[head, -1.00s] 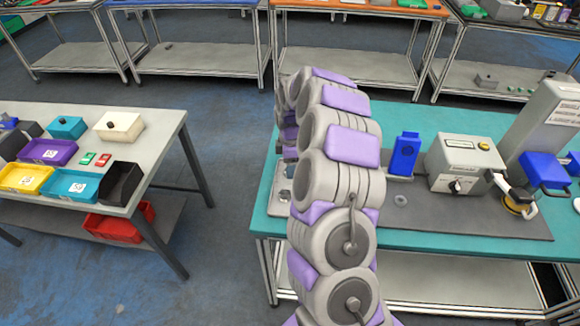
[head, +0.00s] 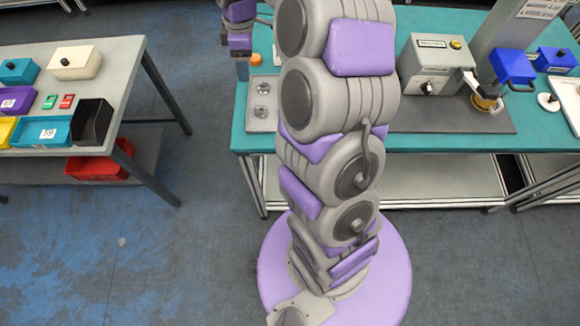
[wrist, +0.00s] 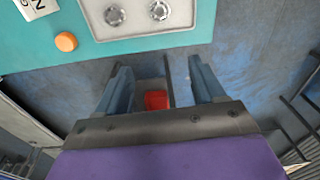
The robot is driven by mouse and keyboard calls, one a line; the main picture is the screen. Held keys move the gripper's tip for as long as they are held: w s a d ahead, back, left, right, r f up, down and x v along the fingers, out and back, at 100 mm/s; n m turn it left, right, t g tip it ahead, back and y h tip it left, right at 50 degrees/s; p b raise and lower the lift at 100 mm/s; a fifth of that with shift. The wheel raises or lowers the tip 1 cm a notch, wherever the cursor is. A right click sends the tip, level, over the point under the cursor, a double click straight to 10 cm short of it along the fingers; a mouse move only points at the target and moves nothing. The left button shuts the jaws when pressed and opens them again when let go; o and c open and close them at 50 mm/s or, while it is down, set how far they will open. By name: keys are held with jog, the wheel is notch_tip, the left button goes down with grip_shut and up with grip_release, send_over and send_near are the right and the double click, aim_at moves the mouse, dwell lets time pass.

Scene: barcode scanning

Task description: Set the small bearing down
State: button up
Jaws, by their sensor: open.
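Two small round metal bearings sit in a light grey tray (head: 251,122) on the teal table, a rear bearing (head: 262,87) and a front bearing (head: 262,113). In the wrist view the tray (wrist: 137,29) is at the top with both bearings, one at left (wrist: 115,15) and one at right (wrist: 158,11). Which bearing is the small one I cannot tell.
An orange knob-like thing (head: 255,60) stands behind the tray. My arm hides part of the dark mat (head: 450,119). A grey machine (head: 432,65) stands at right. A side table (head: 120,65) with bins is at left; floor lies between.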

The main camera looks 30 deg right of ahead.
jog(key=s+a+r+m, duration=0.2)
jog(key=s+a+r, duration=0.15)
jog(key=s, duration=0.45)
jog(key=s+a+r+m, duration=0.25)
jog(key=s+a, duration=0.25)
jog(key=s, duration=0.3)
jog(key=s+a+f+m+g, duration=0.1)
jog(key=s+m, duration=0.6)
jog(key=s, duration=1.2)
jog(key=shift+s+a+f+g+h, duration=0.15)
jog(key=shift+a+g+h, duration=0.05)
jog(key=shift+g+h, duration=0.2)
jog(key=shift+m, duration=0.25)
